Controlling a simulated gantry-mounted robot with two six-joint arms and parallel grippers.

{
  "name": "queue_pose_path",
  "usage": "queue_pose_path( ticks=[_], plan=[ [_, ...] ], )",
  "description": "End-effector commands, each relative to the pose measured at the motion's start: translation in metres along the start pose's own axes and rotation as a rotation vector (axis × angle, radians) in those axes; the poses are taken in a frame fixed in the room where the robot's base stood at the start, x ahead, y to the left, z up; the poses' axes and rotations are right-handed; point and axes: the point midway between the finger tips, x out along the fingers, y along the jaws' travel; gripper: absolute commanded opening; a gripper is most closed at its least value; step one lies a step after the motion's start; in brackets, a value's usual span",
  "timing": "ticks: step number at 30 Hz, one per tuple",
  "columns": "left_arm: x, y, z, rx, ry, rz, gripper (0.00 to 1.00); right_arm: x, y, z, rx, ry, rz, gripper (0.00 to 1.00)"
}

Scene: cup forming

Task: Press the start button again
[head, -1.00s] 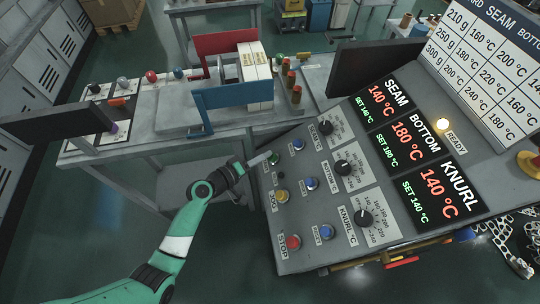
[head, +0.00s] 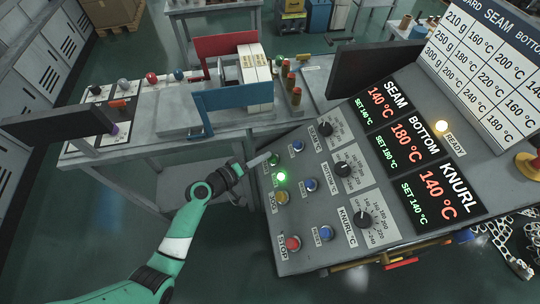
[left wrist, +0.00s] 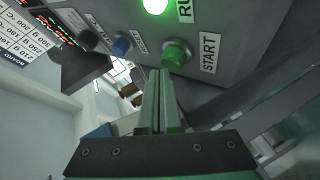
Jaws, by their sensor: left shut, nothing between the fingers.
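The green start button (head: 273,159) is on the left edge of the sloped control panel (head: 310,257). It also shows in the left wrist view (left wrist: 175,54), beside a white START label (left wrist: 209,53). My left gripper (head: 264,161) is shut and empty. Its fingertips are right at the button; in the left wrist view the fingers (left wrist: 161,80) end close beneath it, and I cannot tell whether they touch. The green RUN lamp (head: 281,177) is lit and also shows in the left wrist view (left wrist: 155,5). My right gripper is not in view.
Blue buttons (head: 311,185), a yellow button (head: 281,197), a red stop button (head: 292,243) and black knobs (head: 342,169) share the panel. The displays (head: 412,151) read 140, 180 and 140 °C. The ready lamp (head: 442,126) glows. A workbench (head: 150,126) stands behind.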

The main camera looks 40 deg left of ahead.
Motion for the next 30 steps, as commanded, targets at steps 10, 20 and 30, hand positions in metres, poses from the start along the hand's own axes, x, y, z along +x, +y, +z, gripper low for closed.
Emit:
queue_pose_path(
  ticks=[10, 20, 30],
  plan=[
    [-0.006, 0.004, -0.004, 0.000, 0.002, 0.001, 0.00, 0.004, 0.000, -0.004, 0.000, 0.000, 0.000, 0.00],
    [-0.017, 0.015, -0.013, -0.001, 0.002, 0.000, 0.00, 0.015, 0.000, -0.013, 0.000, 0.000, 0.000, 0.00],
    [-0.039, 0.031, -0.029, 0.000, 0.003, 0.000, 0.00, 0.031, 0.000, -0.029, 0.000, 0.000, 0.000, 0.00]
  ],
)
